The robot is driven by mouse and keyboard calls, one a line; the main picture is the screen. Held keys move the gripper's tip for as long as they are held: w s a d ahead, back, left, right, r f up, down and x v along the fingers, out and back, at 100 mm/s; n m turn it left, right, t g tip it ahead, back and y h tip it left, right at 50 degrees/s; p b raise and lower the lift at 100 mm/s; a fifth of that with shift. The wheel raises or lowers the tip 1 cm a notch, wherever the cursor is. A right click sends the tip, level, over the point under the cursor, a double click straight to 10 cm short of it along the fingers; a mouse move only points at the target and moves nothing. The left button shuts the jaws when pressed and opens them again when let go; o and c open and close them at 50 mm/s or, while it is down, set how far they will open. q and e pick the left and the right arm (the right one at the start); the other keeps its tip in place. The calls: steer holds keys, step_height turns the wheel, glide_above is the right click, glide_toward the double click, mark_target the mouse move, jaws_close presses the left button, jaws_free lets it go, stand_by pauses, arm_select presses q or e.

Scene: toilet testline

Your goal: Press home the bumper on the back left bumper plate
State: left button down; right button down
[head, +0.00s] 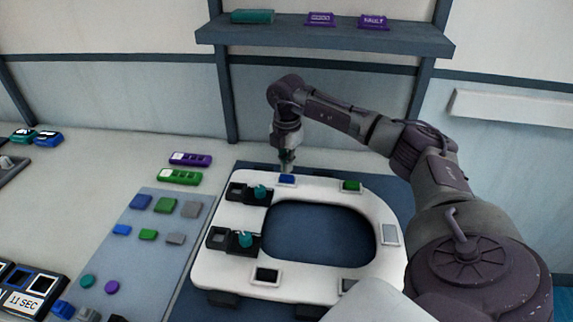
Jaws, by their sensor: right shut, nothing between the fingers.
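The white toilet seat (208,275) lies on a dark blue mat. At its back left, a blue bumper (287,180) sits on the white-edged back left bumper plate (276,183). Whether the bumper is fully seated cannot be told. My right gripper (287,168) points down right above this bumper, its fingers shut and empty. Its tips are at or just above the bumper; contact cannot be told. My left gripper is out of view.
A green bumper (352,186) sits at the seat's back right. Two black hinge blocks with teal knobs (259,192) stand on the left side. Front plates (266,275) look dark. A blue-grey parts mat (150,255) lies left; a shelf (325,38) hangs behind my right arm.

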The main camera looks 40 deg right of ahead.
mark_target(287, 177)
steer(key=shift+f+b, duration=0.65)
steer(key=shift+f, duration=0.75)
stand_by(0.8)
steer(key=shift+r, duration=0.15)
step_height(287, 177, up, 8)
steer(key=p, duration=0.6)
steer(key=shift+p, duration=0.35)
stand_by(0.6)
